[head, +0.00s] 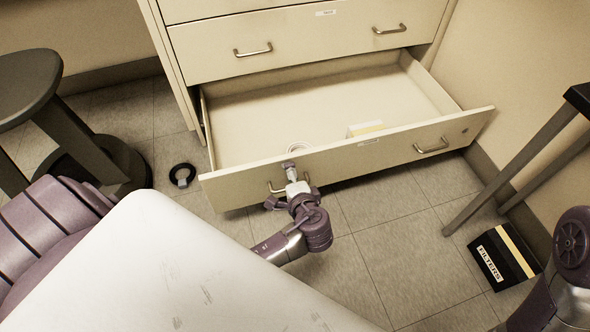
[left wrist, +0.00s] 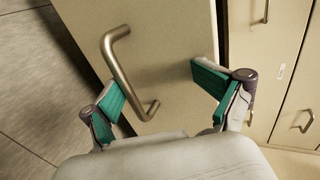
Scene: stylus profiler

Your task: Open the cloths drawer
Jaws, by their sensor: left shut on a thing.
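The bottom drawer (head: 330,159) of the cream cabinet is pulled well out, with its inside showing. Its label is too small to read, so I cannot tell whether it names cloths. My left gripper (head: 283,187) is at the drawer's left bar handle (head: 277,189) and shut on it, partly hiding it. In the left wrist view, the metal handle (left wrist: 124,72) lies between the green-padded fingers of my left gripper (left wrist: 160,86). A white ring-shaped thing (head: 299,147) and a pale block (head: 366,128) lie in the drawer. My right gripper is out of view.
The drawer above (head: 290,45) is shut. A dark stool (head: 30,85) stands at left, with a black ring (head: 182,175) on the floor near it. A black box marked FILTERS (head: 500,259) lies right, by a table leg (head: 512,168). Floor before the drawer's right half is clear.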

